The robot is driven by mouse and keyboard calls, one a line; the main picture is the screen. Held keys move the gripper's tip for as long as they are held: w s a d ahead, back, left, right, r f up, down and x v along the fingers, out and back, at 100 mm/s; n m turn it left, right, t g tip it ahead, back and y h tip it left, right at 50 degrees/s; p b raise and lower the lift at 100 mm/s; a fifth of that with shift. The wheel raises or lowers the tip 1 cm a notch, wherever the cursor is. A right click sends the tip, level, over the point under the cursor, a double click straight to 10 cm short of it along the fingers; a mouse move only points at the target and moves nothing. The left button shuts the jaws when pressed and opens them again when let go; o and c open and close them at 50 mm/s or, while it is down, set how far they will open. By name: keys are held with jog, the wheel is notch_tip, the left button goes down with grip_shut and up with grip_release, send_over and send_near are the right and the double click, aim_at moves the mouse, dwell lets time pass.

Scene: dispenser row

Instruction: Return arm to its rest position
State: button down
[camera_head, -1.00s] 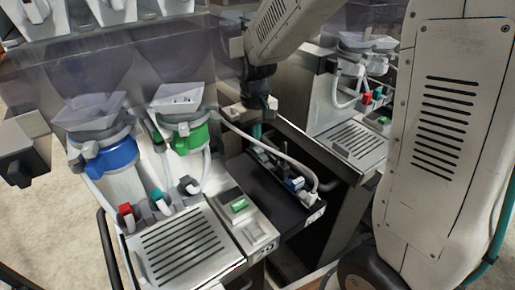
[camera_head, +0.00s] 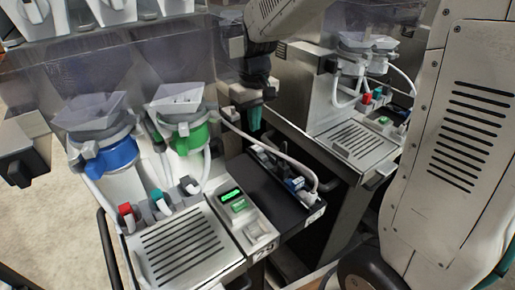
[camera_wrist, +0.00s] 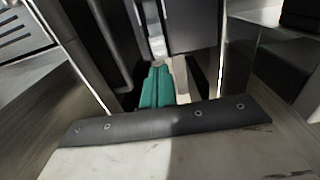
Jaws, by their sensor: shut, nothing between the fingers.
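My gripper (camera_head: 255,117) is at the end of my arm, above the black drawer-like tray (camera_head: 262,190) between the two dispensers in the head view. Its teal fingers are shut with nothing between them. In the wrist view the teal fingers (camera_wrist: 157,87) point into a gap beside metal panels and touch nothing that I can make out. My arm is bent and reaches in from the upper right.
The near dispenser has blue (camera_head: 118,155) and green (camera_head: 190,138) collars, red and teal taps, a slotted drip tray (camera_head: 182,249) and a lit green display (camera_head: 230,195). A second dispenser (camera_head: 357,140) stands at right. A pale hose (camera_head: 270,147) arches over the black tray.

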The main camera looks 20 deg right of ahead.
jog(key=shift+r, duration=0.75)
jog(key=shift+s, duration=0.1)
jog(key=s+d+r+m, duration=0.1)
jog(key=s+r, duration=0.2)
jog(key=s, duration=0.9)
jog(key=s+d+r+m+t, duration=0.1)
jog(key=s+d+r, duration=0.1)
jog(key=s, duration=1)
jog(key=shift+s+d+r, duration=0.15)
jog(key=shift+s+r, duration=0.25)
jog(key=shift+r, duration=0.05)
